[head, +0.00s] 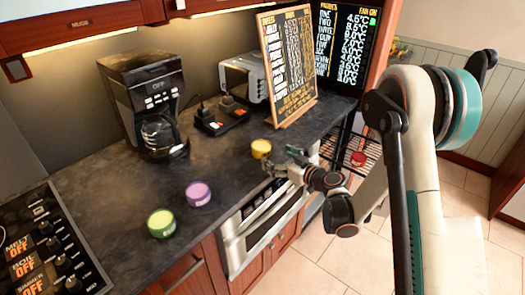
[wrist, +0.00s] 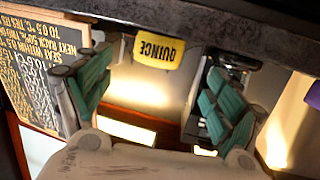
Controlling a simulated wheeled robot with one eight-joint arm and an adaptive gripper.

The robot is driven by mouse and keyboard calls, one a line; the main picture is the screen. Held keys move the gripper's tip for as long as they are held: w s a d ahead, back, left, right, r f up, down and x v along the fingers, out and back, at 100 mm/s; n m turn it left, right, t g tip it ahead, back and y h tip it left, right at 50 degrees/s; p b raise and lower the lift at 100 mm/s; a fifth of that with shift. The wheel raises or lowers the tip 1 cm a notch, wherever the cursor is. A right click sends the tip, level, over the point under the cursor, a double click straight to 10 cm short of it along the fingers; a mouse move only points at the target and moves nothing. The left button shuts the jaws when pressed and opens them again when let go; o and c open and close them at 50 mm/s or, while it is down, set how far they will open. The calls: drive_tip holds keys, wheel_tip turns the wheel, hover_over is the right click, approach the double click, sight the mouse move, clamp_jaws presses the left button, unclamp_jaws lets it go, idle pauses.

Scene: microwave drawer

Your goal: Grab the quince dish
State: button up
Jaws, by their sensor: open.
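The quince dish is a small yellow round dish (head: 261,148) on the dark counter, near its front edge, in the head view. In the wrist view the yellow dish (wrist: 158,48) shows upside down at the upper middle, with its "QUINCE" label readable. My gripper (head: 281,161) is just to the right of and in front of the dish in the head view. In the wrist view my gripper (wrist: 160,68) is open, with a green-padded finger on each side of the dish. The dish appears between or just beyond the fingertips; contact cannot be told.
A purple dish (head: 198,194) and a green dish (head: 161,223) stand left along the counter (head: 110,190). A coffee maker (head: 147,100), a toaster (head: 245,75) and a menu board (head: 287,65) stand behind. A microwave drawer (head: 262,222) is below the counter edge.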

sight(261, 147)
drive_tip(key=x, duration=0.4)
drive_tip(key=shift+w+a+f+b, duration=0.15)
drive_tip(key=shift+w+b, duration=0.1)
drive_tip(key=shift+b, duration=0.05)
drive_tip(key=shift+r+b+x, duration=0.2)
drive_tip(key=shift+b+x, duration=0.25)
drive_tip(key=shift+x, duration=0.9)
drive_tip(key=shift+r+b+x, duration=0.15)
drive_tip(key=shift+b+x, duration=0.25)
drive_tip(key=shift+x, duration=0.95)
drive_tip(key=shift+w, duration=0.1)
drive_tip(key=c, duration=1.3)
